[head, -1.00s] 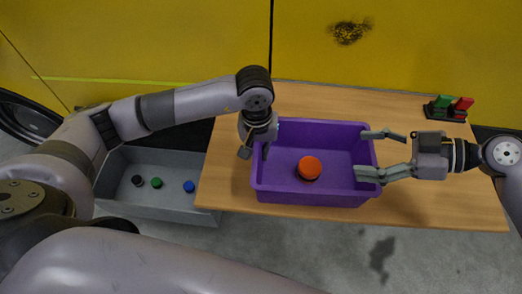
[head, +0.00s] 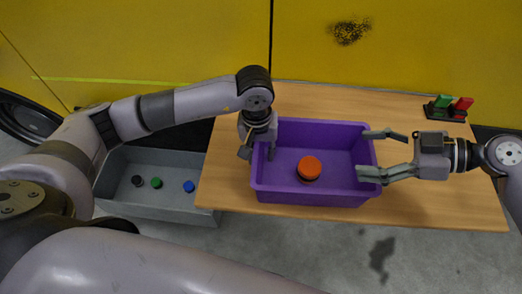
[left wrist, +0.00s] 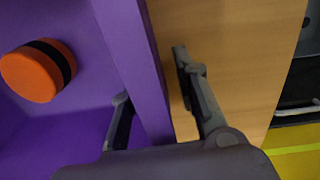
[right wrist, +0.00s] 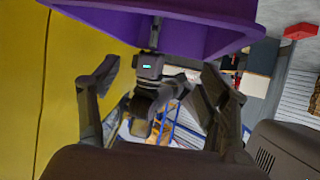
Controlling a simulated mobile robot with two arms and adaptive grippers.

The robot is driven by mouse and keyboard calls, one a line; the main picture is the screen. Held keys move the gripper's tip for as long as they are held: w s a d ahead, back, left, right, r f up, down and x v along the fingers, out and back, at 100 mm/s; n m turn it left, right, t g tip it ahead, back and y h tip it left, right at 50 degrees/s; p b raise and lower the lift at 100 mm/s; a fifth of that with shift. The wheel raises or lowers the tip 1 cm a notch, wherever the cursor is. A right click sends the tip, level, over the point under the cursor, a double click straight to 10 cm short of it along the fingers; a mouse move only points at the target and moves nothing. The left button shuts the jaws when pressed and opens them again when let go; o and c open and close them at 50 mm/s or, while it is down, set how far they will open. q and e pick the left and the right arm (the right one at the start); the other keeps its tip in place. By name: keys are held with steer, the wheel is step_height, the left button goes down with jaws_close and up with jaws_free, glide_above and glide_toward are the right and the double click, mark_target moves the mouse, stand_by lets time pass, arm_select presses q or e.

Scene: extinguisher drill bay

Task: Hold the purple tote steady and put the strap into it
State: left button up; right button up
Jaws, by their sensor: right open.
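The purple tote (head: 310,198) stands on the wooden table; its underside and wall show in the right wrist view (right wrist: 200,22). An orange roll with a black band (head: 310,167), apparently the strap, rests inside on the tote floor; it also shows in the left wrist view (left wrist: 32,75). My left gripper (head: 259,153) is open at the tote's left wall. Its fingers (left wrist: 155,95) straddle that wall, one inside and one outside, with a gap to the outer finger. My right gripper (head: 366,153) is open and empty at the tote's right end.
A grey bin (head: 150,207) with small black, green and blue items stands low at the left. A dark holder with green and red pieces (head: 448,108) sits at the table's back right. The wooden table (head: 440,200) is clear at front right. A yellow wall rises behind.

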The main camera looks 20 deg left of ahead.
arm_select(q)
step_height(320, 180, up, 12)
steer(key=shift+a, duration=0.35)
